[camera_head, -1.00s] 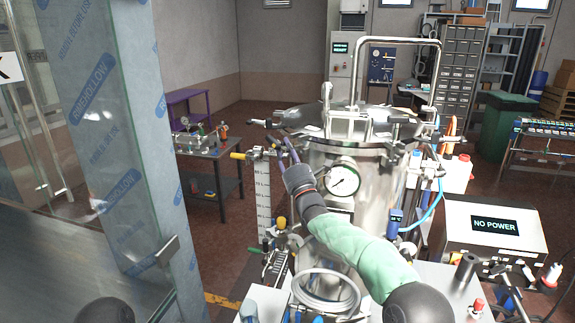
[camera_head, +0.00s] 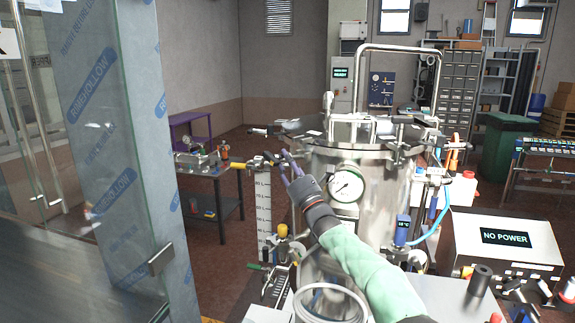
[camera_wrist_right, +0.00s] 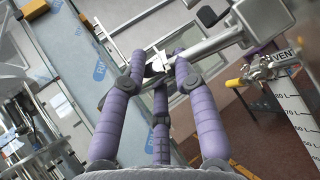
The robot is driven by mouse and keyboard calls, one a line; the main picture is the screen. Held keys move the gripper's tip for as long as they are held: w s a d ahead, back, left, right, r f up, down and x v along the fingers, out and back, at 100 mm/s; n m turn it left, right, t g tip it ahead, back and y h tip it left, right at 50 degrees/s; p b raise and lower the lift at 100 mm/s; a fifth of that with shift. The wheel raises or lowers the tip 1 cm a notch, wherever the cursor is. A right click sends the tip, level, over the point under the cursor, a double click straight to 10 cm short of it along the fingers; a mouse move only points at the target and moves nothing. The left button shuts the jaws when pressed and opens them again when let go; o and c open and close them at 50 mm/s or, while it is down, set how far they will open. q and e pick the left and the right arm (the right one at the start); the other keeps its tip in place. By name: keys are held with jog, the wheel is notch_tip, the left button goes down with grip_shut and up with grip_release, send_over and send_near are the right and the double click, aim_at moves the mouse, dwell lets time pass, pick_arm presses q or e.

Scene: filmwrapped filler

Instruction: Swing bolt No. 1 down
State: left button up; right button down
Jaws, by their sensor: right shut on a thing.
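The steel vessel (camera_head: 378,195) stands in the middle of the head view, with its lid (camera_head: 345,130) on top and a pressure gauge on its front. My right gripper (camera_head: 278,158) is at the lid's left edge, with its arm reaching up from the lower right. In the right wrist view its purple fingers (camera_wrist_right: 163,68) are closed around a metal swing bolt (camera_wrist_right: 215,43), which runs to a blocky end at the upper right. No number is readable on it. The fingers partly hide the bolt. My left gripper is not in view.
A yellow-handled valve (camera_head: 238,165) and a white level scale (camera_head: 264,205) stand close left of the gripper. A film-wrapped glass panel (camera_head: 110,150) fills the left side. A "NO POWER" box (camera_head: 508,245) stands at the right.

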jog(key=shift+s+a+r, duration=0.1)
jog(key=shift+s+a, duration=0.1)
jog(key=shift+a, duration=0.2)
jog(key=c, duration=1)
grip_release()
jog(key=shift+s, duration=0.1)
jog(key=shift+o, duration=0.8)
jog(key=shift+s+a+r, duration=0.15)
jog(key=shift+s+a, duration=0.05)
jog(key=shift+a, duration=0.05)
jog(key=shift+w+d, duration=0.1)
jog(key=shift+d, duration=0.1)
jog(key=shift+d+f, duration=0.1)
jog(key=shift+f, duration=0.1)
jog(key=shift+s+d+f, duration=0.35)
jog(key=shift+s, duration=0.05)
jog(key=v, duration=1)
jog(key=shift+s, duration=0.25)
jog(key=shift+d+f, duration=0.1)
